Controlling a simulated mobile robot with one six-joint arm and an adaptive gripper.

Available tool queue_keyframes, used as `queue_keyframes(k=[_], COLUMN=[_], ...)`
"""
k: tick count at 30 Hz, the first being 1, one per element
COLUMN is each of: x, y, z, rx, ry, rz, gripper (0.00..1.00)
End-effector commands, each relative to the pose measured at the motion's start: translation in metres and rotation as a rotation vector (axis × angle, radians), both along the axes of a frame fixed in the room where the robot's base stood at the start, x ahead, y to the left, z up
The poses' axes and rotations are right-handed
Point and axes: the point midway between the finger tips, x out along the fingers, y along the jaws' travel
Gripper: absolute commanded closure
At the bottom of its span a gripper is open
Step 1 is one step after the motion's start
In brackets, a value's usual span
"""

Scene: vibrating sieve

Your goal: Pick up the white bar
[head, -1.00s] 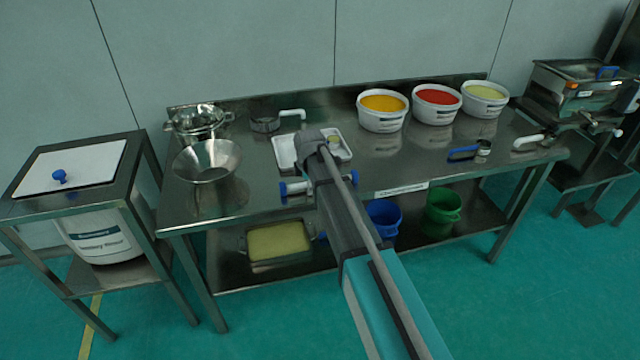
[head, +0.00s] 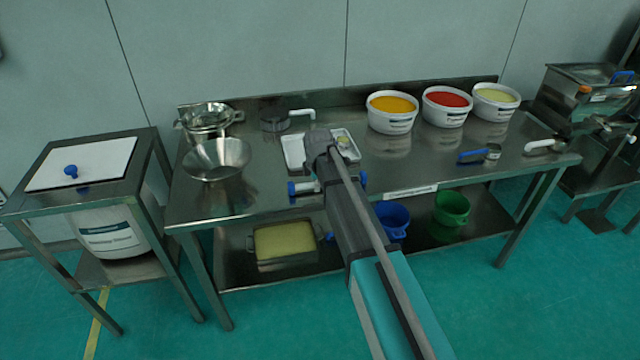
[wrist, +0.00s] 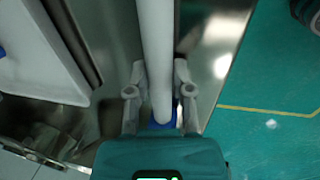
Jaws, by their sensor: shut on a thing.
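The white bar (head: 306,187) has blue ends and lies level near the front edge of the steel table in the head view. My arm hides its middle. In the wrist view the white bar (wrist: 155,45) runs up the picture between the fingers, with a blue part (wrist: 161,126) near the palm. My gripper (wrist: 159,75) is shut on the bar, a finger on each side. I cannot tell whether the bar touches the table top.
A white tray (head: 293,150) lies just behind the bar. A steel funnel bowl (head: 217,160) stands to the left. Tubs of orange (head: 391,113), red (head: 446,107) and pale powder (head: 495,103) stand at the back.

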Motion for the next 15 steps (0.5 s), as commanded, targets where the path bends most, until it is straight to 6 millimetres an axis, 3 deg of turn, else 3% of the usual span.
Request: queue_keyframes(k=[15], x=[0.000], y=[0.000], z=[0.034], rx=[0.000], ry=[0.000], rz=[0.001], gripper=[1.00])
